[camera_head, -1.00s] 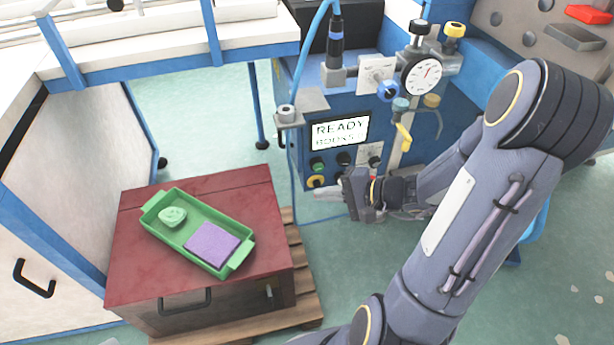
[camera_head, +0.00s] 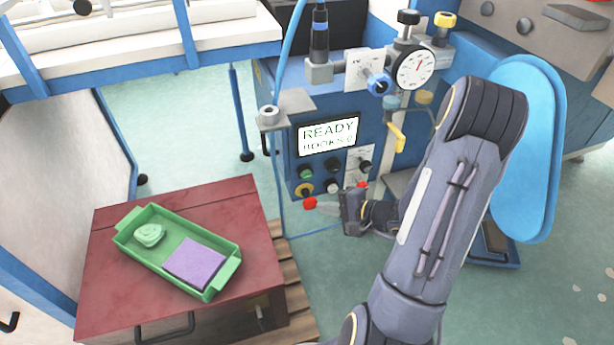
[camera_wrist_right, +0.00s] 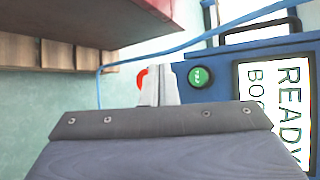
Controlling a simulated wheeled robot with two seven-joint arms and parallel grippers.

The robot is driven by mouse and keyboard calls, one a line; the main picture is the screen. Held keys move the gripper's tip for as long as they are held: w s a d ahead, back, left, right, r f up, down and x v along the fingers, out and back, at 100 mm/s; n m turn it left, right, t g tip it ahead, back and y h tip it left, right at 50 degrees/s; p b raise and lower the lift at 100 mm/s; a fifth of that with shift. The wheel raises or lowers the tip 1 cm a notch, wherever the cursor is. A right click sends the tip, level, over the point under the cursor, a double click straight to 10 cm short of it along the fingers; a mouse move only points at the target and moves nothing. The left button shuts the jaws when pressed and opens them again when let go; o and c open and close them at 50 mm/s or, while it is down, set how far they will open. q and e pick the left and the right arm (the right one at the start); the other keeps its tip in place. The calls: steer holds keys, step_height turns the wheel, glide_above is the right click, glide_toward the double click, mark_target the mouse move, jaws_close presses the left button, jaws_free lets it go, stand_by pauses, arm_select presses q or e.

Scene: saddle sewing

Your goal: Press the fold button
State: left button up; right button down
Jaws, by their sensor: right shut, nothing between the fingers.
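The blue machine's control panel carries a lit display (camera_head: 327,135) reading "READY" with a "BOOKS" line below. Under it are a green button (camera_head: 306,173), a yellow-ringed button (camera_head: 305,190), a black button (camera_head: 332,165) and a pale button (camera_head: 333,187). A red round piece (camera_head: 310,203) shows just beyond my right gripper's tips. I cannot read which button is marked fold. My right gripper (camera_head: 324,206) is shut and empty at the panel's lower edge; contact is unclear. In the wrist view, its fingers (camera_wrist_right: 158,88) partly cover the red piece, left of the green button (camera_wrist_right: 201,77). My left gripper is out of view.
A green tray (camera_head: 130,257) with a green lump and a purple block sits on a dark red chest (camera_head: 95,290) at left, on a wooden pallet (camera_head: 297,300).

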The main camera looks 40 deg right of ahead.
mark_target(306, 174)
steer(key=w+d+p, duration=0.1)
steer(key=w+d, duration=0.1)
steer(key=w, duration=0.6)
steer(key=shift+d, duration=0.25)
stand_by(1.8)
steer(key=shift+w+d, duration=0.15)
steer(key=shift+w, duration=0.25)
